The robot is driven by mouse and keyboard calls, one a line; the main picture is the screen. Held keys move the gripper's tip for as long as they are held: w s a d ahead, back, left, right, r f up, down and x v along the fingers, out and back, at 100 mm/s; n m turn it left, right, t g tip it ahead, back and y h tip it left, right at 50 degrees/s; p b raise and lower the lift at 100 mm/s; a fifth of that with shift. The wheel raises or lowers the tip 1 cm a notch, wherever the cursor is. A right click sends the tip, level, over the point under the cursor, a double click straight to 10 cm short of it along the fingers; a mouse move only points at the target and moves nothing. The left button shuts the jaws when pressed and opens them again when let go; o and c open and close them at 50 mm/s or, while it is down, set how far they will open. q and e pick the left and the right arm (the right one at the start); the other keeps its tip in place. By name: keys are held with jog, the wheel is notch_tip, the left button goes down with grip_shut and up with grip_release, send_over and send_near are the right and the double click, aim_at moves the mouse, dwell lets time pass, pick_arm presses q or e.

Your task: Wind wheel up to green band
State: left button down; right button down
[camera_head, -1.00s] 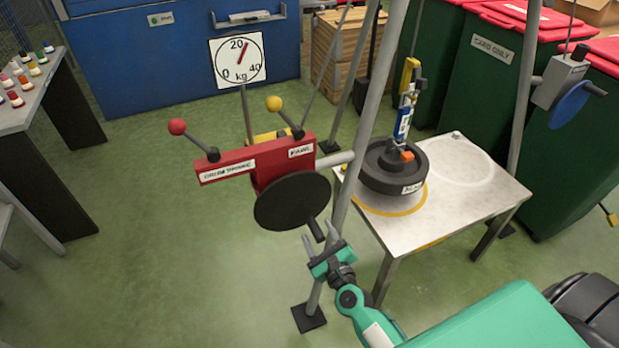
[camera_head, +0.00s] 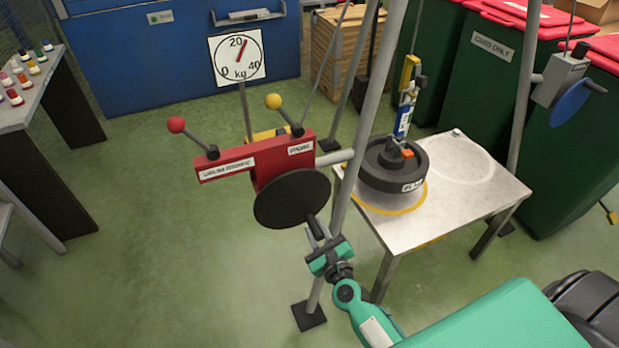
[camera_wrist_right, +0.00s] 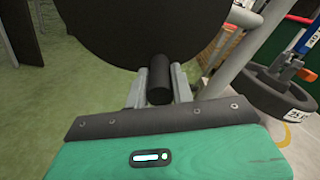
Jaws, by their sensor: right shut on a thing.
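The black wheel (camera_head: 292,198) is a round disc on a red winch block (camera_head: 270,170) fixed to a grey frame leg. Its dark crank handle (camera_head: 315,226) sticks out at the lower right. My right gripper (camera_head: 319,238) is shut on that handle. In the right wrist view the handle (camera_wrist_right: 160,80) lies between the two grey fingers, below the wheel (camera_wrist_right: 150,30). I cannot make out a green band. My left gripper is not in view.
The red block carries levers with a red knob (camera_head: 176,124) and a yellow knob (camera_head: 273,102). A kg dial (camera_head: 238,68) has its red needle just past 20. A blue wheel (camera_head: 567,101) hangs on the right leg. The metal table (camera_head: 470,205) stands among frame legs.

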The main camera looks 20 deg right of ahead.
jog(key=shift+a+f+m+b, duration=0.3)
jog(key=shift+a+m, duration=0.25)
jog(key=shift+m, duration=0.05)
jog(key=shift+a+f+m+b, duration=0.25)
jog(key=shift+a+m, duration=0.3)
jog(key=shift+m, duration=0.05)
jog(key=shift+a+m, duration=0.3)
jog(key=shift+a+f, duration=0.1)
jog(key=shift+a+m+b, duration=0.4)
jog(key=shift+a+m, duration=0.1)
jog(key=shift+m, duration=0.2)
jog(key=shift+a+m, duration=0.75)
jog(key=shift+m, duration=0.15)
jog(key=shift+a, duration=0.1)
